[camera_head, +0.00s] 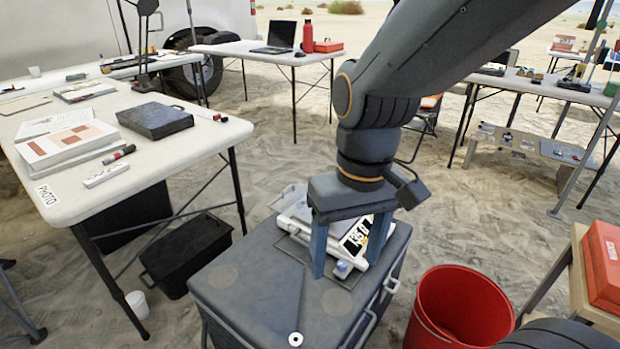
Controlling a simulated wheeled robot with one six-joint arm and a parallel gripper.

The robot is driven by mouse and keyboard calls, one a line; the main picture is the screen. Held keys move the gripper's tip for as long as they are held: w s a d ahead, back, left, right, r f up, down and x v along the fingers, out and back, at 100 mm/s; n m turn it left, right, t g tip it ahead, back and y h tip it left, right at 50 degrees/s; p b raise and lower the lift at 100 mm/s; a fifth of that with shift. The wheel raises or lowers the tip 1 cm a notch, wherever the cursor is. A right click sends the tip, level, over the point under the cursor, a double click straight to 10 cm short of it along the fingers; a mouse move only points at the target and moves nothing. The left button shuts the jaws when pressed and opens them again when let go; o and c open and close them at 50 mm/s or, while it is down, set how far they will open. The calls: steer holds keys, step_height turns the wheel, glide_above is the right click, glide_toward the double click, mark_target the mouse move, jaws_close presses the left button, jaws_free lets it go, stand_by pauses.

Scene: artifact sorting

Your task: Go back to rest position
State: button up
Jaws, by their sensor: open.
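My gripper (343,268) hangs from my arm in the head view, its two blue-grey fingers pointing down and spread apart. It is open, with its fingers in front of a white device with a black-and-white display (357,236). The device rests on a dark grey case (262,303). Part of the device is hidden behind my gripper, so I cannot tell whether the fingers touch it. A small white ring (295,339) lies near the case's front edge.
A white table (190,148) with books and a dark box (155,120) stands at left. A red bucket (428,331) stands right of the case, and a red box (606,262) at far right. A dark crate (185,252) is on the sand. Open sand lies behind the case.

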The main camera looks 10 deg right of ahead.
stand_by(0.4)
steer(key=d+r+m+p, duration=0.2)
steer(key=d+r+p, duration=0.5)
steer(key=p, duration=0.7)
steer(key=shift+d+h, duration=0.3)
steer(key=shift+d, duration=0.05)
